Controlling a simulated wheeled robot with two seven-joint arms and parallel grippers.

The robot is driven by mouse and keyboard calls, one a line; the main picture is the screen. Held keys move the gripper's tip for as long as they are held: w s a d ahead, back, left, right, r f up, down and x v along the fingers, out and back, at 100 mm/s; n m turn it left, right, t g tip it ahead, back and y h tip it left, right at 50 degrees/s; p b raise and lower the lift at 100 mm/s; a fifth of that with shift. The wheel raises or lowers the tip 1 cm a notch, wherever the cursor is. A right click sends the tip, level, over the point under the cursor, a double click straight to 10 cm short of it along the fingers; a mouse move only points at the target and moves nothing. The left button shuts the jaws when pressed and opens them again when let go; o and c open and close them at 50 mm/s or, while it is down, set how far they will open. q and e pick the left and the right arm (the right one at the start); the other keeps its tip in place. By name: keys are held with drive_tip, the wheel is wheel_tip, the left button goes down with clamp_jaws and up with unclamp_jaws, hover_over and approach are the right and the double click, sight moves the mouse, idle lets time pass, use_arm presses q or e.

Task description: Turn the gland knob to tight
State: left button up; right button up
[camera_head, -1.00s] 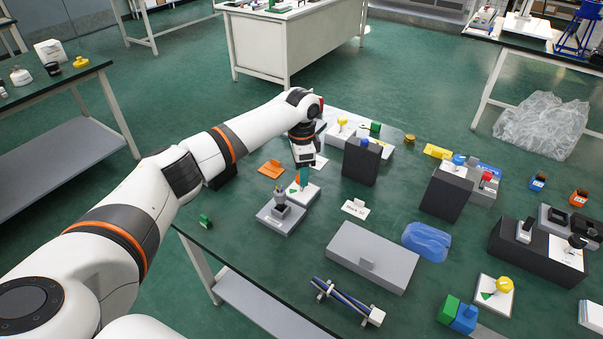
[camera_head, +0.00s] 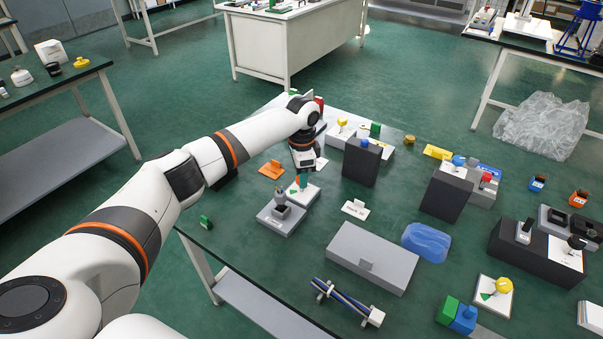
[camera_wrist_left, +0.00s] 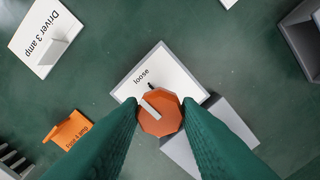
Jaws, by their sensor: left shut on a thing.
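The gland knob (camera_wrist_left: 161,116) is an orange, many-sided knob with a pale bar across its top. In the left wrist view it sits over a white plate (camera_wrist_left: 166,73) that reads "loose". The bar's outer end points to the upper left, and a small dark mark shows beside it on the plate. Any "tight" label is hidden. My left gripper (camera_wrist_left: 160,117) has its two green fingers on either side of the knob, shut on it. In the head view the left gripper (camera_head: 299,178) reaches down to the plate (camera_head: 309,194). My right gripper is out of view.
A grey block with a dark fixture (camera_head: 281,216) stands just in front of the plate. An orange tag (camera_head: 271,169) lies to the left and a dark box (camera_head: 361,162) stands to the right. A white card (camera_head: 355,209) and large grey box (camera_head: 372,258) are nearer the front.

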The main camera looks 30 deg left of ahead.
use_arm(q)
drive_tip(key=n+p, duration=0.2)
drive_tip(key=p, duration=0.1)
drive_tip(key=n+p, duration=0.2)
drive_tip(key=p, duration=0.1)
drive_tip(key=n+p, duration=0.2)
drive_tip(key=p, duration=0.1)
drive_tip(key=shift+d+r+n, duration=0.1)
drive_tip(key=shift+r+n, duration=0.15)
drive_tip(key=shift+n, duration=0.15)
drive_tip(key=n+p, duration=0.2)
drive_tip(key=n, duration=0.1)
drive_tip(key=shift+f+n+p, duration=0.1)
drive_tip(key=shift+n+p, duration=0.2)
drive_tip(key=n+p, duration=0.2)
drive_tip(key=n, duration=0.1)
drive_tip(key=shift+n, duration=0.3)
drive_tip(key=n+p, duration=0.1)
drive_tip(key=n, duration=0.2)
drive_tip(key=shift+n, duration=0.3)
drive_tip(key=n+p, duration=0.1)
drive_tip(key=n, duration=0.2)
drive_tip(key=shift+n, duration=0.3)
drive_tip(key=n, duration=0.4)
drive_tip(key=shift+w+p, duration=0.1)
drive_tip(key=shift+p, duration=0.3)
drive_tip(key=shift+n, duration=0.3)
drive_tip(key=o, duration=1)
drive_tip(key=shift+f, duration=0.1)
drive_tip(key=shift+c, duration=0.2)
